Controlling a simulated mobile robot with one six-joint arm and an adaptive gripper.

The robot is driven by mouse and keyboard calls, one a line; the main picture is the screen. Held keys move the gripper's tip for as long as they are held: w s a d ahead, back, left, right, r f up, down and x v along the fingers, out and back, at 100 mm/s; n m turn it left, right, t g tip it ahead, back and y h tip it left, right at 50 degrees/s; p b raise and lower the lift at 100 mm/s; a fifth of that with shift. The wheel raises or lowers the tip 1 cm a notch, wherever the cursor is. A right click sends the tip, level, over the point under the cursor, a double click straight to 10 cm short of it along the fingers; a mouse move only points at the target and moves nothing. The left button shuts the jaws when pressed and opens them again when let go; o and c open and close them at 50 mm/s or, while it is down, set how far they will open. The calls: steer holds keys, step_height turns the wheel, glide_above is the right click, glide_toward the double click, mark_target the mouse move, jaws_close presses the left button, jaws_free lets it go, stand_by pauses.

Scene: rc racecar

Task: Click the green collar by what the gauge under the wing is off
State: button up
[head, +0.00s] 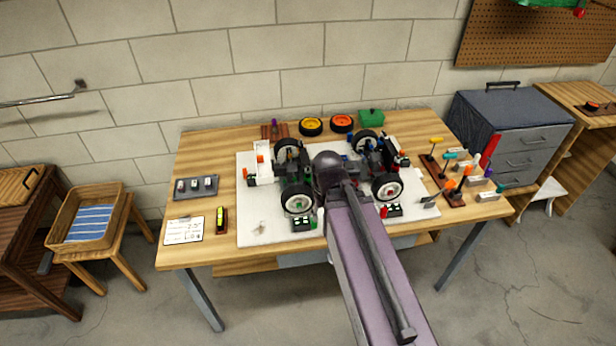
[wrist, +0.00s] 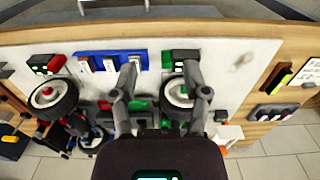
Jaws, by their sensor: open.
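The race car stands on a white board (head: 255,228). Its white wing (head: 263,163) is at its left end in the head view and shows in part at the right in the wrist view (wrist: 231,132). I cannot make out a gauge or a reading under it. A small green part (wrist: 140,103) shows between my fingers in the wrist view; I cannot tell whether it is the collar. My gripper (wrist: 160,76) is open and empty above the car's near side, between two black wheels (wrist: 53,97) (wrist: 179,91). In the head view my arm hides the car's middle.
A printed card (head: 183,230), a yellow-marked block (head: 221,219) and a grey tray (head: 196,187) lie left. Several coloured-handled tools stand right. Spare wheels (head: 311,127) lie behind.

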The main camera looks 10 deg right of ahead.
steer(key=shift+o, duration=1.2)
steer(key=m+p, duration=0.8)
steer(key=m, duration=0.1)
glide_toward(308, 169)
steer(key=shift+w+r, duration=0.3)
steer(key=shift+w, duration=0.2)
steer(key=shift+f+b, duration=0.2)
steer(key=shift+b, duration=0.2)
step_height(308, 169, down, 14)
steer(key=b, duration=1.3)
steer(key=shift+r, duration=0.25)
steer(key=shift+c, duration=0.2)
